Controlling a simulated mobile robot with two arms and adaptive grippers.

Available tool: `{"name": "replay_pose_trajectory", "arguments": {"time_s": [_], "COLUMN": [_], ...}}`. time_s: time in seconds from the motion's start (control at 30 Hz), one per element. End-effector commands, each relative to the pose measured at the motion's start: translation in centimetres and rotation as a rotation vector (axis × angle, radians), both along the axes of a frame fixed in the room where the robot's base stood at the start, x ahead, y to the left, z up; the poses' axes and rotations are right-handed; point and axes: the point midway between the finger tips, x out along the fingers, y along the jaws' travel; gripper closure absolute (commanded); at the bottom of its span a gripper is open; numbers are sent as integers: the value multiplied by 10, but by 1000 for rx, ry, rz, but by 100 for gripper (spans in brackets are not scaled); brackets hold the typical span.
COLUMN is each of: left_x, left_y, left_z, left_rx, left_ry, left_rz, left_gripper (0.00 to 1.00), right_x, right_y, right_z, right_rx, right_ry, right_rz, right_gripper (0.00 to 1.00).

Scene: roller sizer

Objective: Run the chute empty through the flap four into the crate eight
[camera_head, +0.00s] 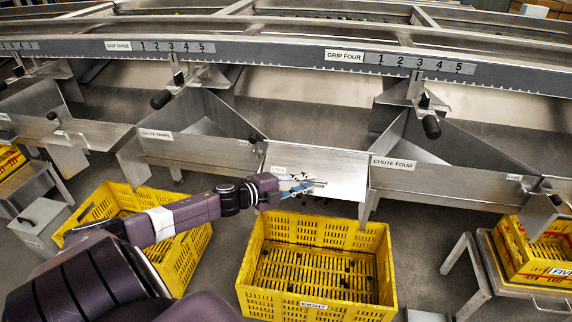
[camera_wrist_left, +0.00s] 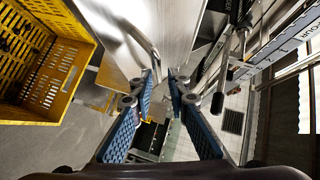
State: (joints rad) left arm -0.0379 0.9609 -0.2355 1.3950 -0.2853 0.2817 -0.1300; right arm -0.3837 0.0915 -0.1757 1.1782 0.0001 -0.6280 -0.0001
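Chute four (camera_head: 440,188) is a grey metal trough right of centre in the head view; its sloping inside shows no load. A small, unreadable label (camera_head: 514,177) sits near its right end, with a dark knob beyond; I cannot tell which part is flap four. A bright metal panel (camera_head: 345,178) adjoins chute four on the left. Yellow crate eight (camera_head: 313,306) stands on the floor below that panel, with small dark bits on its slotted bottom. My left gripper (camera_head: 312,186) is in front of the panel. Its blue-padded fingers (camera_wrist_left: 165,80) are apart, with nothing between them.
Chute three (camera_head: 185,150) is at the left, with another yellow crate (camera_head: 185,262) below. Crate five (camera_head: 530,262) stands on a metal stand at the right. Black-handled levers (camera_head: 431,126) hang under the GRIP FOUR rail.

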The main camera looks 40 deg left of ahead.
Motion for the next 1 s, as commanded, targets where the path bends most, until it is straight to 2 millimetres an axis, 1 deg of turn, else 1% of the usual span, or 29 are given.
{"name": "replay_pose_trajectory", "arguments": {"time_s": [0.03, 0.3, 0.6, 0.8, 1.0], "left_x": [-7, -38, -66, -75, -76], "left_y": [2, 10, 18, 20, 21], "left_z": [0, 7, 16, 19, 20], "left_rx": [1, -1, -1, 1, 0], "left_ry": [3, 3, 2, 0, -2], "left_rz": [-1, -1, -1, -1, -2], "left_gripper": [85, 85, 85, 85, 85], "right_x": [0, -1, -1, -1, -1], "right_y": [0, 0, 0, 0, 0], "right_z": [0, 0, 0, 0, 0], "right_rx": [0, 0, 0, 0, 0], "right_ry": [1, 1, 1, 1, 1], "right_rz": [0, 1, 1, 1, 1], "right_gripper": [100, 100, 100, 100, 100]}}
